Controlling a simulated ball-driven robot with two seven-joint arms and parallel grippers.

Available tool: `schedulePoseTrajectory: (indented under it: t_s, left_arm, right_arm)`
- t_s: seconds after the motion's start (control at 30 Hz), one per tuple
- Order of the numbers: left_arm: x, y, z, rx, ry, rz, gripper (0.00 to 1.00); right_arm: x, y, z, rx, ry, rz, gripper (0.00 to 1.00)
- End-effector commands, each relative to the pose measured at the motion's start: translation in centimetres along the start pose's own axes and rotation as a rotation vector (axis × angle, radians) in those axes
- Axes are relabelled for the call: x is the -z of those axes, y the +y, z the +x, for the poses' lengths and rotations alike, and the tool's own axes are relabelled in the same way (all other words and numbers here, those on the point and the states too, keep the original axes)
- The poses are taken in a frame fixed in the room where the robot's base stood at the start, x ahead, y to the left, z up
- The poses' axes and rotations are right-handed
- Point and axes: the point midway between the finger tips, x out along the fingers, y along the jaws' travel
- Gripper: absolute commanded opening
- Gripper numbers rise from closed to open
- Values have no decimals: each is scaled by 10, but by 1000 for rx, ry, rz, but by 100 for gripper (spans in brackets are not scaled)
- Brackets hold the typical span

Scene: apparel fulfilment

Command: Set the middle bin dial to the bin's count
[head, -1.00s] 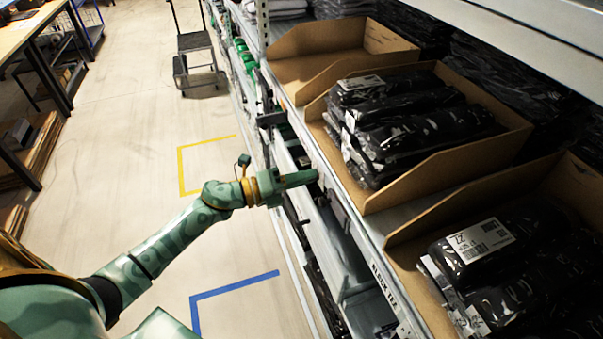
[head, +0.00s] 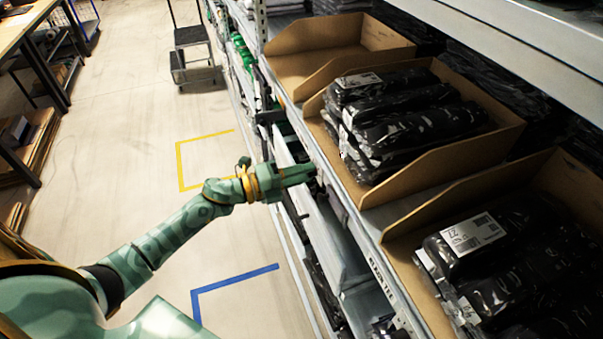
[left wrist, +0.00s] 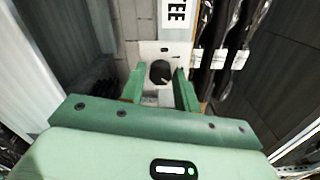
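The middle bin (head: 446,160) is an open cardboard tray on the shelf holding several black bagged garments (head: 405,115). The bin dial (left wrist: 160,72) is a black round knob on a pale plate (left wrist: 157,50) at the shelf edge, seen in the left wrist view. My left gripper (head: 312,172) is at the shelf edge in front of the middle bin. In the left wrist view my left gripper (left wrist: 160,78) is open, with one finger on each side of the knob; I cannot tell whether they touch it. In the head view the dial is hidden. My right gripper is not in view.
An empty cardboard bin (head: 300,72) is farther along the shelf, and another bin of black bags (head: 400,236) is nearer. A step cart (head: 192,52) stands in the aisle.

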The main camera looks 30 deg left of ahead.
Motion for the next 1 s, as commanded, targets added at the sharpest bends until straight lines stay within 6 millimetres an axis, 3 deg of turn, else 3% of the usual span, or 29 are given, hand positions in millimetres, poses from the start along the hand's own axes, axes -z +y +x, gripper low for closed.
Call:
schedulePoseTrajectory:
  t_s: [0.43,0.57,0.67,1.0]
  left_arm:
    - [1,0,0,1,2,0,46]
    - [1,0,-10,-1,1,-2,46]
    - [1,1,-29,-3,2,0,46]
    - [1,2,-120,-5,2,-3,46]
  right_arm:
    - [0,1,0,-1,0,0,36]
    - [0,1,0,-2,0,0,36]
    - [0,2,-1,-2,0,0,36]
    - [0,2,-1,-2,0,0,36]
